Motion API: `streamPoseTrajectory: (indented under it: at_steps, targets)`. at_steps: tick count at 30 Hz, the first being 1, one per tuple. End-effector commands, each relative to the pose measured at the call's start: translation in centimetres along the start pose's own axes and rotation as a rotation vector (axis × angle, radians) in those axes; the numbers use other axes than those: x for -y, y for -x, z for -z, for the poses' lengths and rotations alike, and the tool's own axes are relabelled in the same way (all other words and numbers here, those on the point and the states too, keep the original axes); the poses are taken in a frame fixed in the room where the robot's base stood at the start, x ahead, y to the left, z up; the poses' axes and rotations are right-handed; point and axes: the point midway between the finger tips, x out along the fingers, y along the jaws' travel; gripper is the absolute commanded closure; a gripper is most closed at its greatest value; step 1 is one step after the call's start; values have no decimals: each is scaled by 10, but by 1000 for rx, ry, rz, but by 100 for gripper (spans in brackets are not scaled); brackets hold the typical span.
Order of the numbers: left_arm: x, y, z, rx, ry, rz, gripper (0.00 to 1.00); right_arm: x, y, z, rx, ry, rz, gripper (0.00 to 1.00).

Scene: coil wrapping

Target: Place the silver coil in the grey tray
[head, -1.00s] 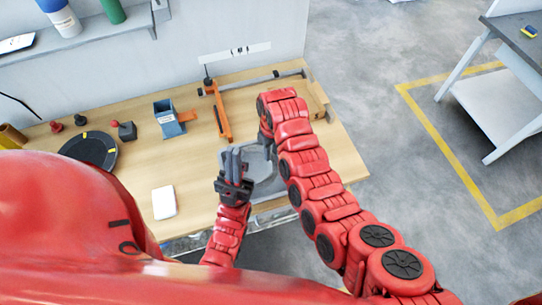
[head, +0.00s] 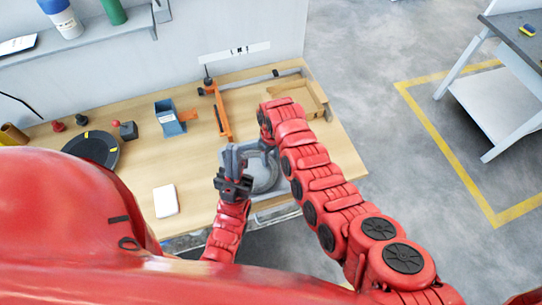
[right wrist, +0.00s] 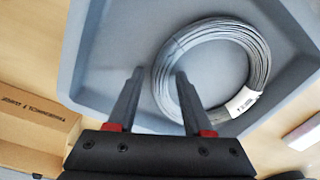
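The silver coil (right wrist: 168,80) lies flat in the grey tray (right wrist: 95,45) in the right wrist view, with a white label on its lower right. The coil (head: 268,184) and tray (head: 286,208) also show in the head view, partly covered by my arms. My right gripper (right wrist: 158,78) is open and empty, its fingers apart on either side of the coil's near left band in the picture; contact cannot be told. In the head view my right arm hides most of it. My left gripper (head: 233,155) is over the tray's left side; its finger gap is unclear.
A cardboard box (right wrist: 35,130) is beside the tray. An orange clamp (head: 222,112), a blue holder (head: 168,117) and a black disc (head: 92,149) stand farther left on the wooden table (head: 130,178). A white item (head: 165,201) lies at the front.

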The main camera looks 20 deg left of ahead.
Motion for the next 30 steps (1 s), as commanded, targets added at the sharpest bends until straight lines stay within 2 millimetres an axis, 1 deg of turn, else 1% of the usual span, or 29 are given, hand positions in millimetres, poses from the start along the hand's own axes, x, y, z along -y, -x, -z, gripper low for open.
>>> streamPoseTrajectory:
  at_steps: [11,12,17,20,25,27,29,30]
  targets:
    - [0,-2,0,0,0,0,100,0,3,0,0,0,0,41]
    - [0,0,0,0,0,0,100,0,3,0,0,0,0,41]
    - [0,5,-1,0,0,0,100,0,15,2,-3,1,-2,41]
    - [0,10,-2,0,0,0,100,-1,27,1,-5,-2,-3,41]
    - [-1,24,-4,0,0,0,100,-1,59,2,-9,-2,-4,41]
    - [-1,20,-3,0,0,0,100,-1,80,1,-5,-1,0,41]
    - [-1,20,-3,0,0,0,100,-1,94,1,-4,-2,-1,41]
    - [-1,13,-2,0,0,0,100,0,102,0,0,-2,3,41]
